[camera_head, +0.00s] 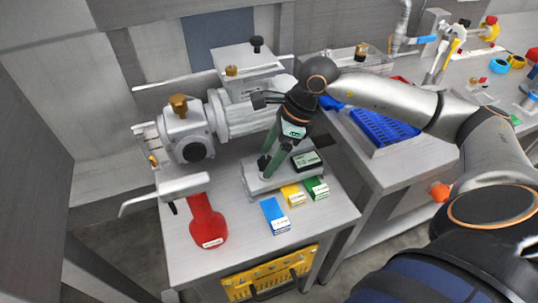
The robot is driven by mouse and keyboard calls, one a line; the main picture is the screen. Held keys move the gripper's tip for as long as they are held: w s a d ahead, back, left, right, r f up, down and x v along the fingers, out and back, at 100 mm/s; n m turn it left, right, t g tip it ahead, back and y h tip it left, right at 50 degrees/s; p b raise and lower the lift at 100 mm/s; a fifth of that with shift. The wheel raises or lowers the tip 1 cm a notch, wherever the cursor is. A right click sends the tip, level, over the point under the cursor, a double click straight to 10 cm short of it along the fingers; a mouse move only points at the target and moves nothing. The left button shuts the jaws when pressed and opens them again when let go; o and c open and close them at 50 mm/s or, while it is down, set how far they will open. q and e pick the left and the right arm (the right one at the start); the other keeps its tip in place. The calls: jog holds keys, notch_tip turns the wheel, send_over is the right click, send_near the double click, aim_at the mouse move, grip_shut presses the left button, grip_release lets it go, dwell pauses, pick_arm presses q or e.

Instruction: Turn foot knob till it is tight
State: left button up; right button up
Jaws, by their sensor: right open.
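My right gripper (268,170) reaches down over a small grey bench scale (256,185) with a dark display (307,160). Its green fingers are open, with the tips low at the scale's left part. A small black knob-like part (264,162) shows at the fingertips; I cannot tell if it is the foot knob or whether the fingers touch it. Another black knob (257,43) stands upright on a metal plate at the back, apart from the gripper. Brass knobs show on the plate (231,71) and on the grey machine (179,105). My left gripper is out of view.
Blue (274,214), yellow (293,195) and green (316,188) boxes lie before the scale. A blue crate (385,129) is on the right bench. The table's (255,245) front is clear.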

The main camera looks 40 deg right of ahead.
jog(key=shift+a+f, duration=0.1)
jog(key=shift+f, duration=0.2)
jog(key=shift+w, duration=0.1)
grip_shut()
dwell(0.4)
